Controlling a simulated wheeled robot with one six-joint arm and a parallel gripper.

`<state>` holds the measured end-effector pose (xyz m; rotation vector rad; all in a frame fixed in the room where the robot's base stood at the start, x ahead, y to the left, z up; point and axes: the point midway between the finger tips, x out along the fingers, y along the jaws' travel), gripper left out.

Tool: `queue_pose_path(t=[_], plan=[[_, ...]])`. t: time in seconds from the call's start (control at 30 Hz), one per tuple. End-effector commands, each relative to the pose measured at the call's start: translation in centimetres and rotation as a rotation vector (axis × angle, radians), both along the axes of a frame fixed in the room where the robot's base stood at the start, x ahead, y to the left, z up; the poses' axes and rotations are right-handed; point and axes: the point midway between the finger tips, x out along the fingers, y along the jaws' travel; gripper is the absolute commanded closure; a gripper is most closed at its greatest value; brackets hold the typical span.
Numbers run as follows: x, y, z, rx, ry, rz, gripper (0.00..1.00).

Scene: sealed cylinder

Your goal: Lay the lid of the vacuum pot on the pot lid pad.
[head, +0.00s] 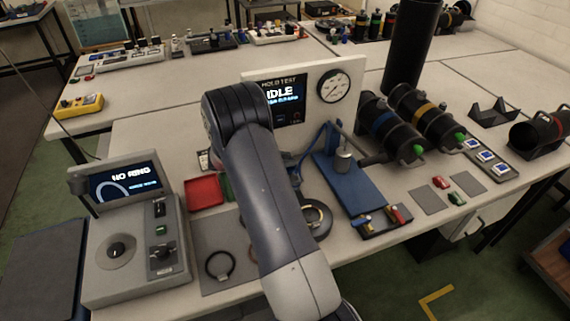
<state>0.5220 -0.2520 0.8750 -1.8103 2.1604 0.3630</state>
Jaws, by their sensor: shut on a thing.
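My gripper is not in view; my own dark grey arm rises through the middle and hides part of the bench. A dark round vessel with a brass-coloured middle (316,219), perhaps the vacuum pot, shows just right of my arm, its left side partly covered. I cannot make out the lid, nor tell whether it is in my gripper. Two flat grey pads, one nearer (428,201) and one farther (467,183), lie bare on the right of the bench; I cannot tell if either is the pot lid pad.
A grey mat (207,283) with a black ring (220,265) lies left of my arm, beside a console (137,245) reading "NO RING". A red tray (204,193) is behind it. A blue plate (352,188) with a metal cylinder (343,160) and black cylinders (392,130) stand right.

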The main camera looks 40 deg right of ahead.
Motion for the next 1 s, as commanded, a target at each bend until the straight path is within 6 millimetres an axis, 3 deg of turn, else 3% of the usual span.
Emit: queue_pose_path(t=[0.13, 0.9, 0.93, 1.0], plan=[[0.0, 0.0, -2.1, 0.000, 0.002, 0.000, 1.00], [-0.1, 0.0, -3.8, 0.002, 0.006, 0.000, 1.00], [-0.2, 0.0, -3.9, 0.003, 0.007, 0.000, 0.72], [-0.2, 0.0, -3.9, 0.003, 0.008, 0.000, 0.66]])
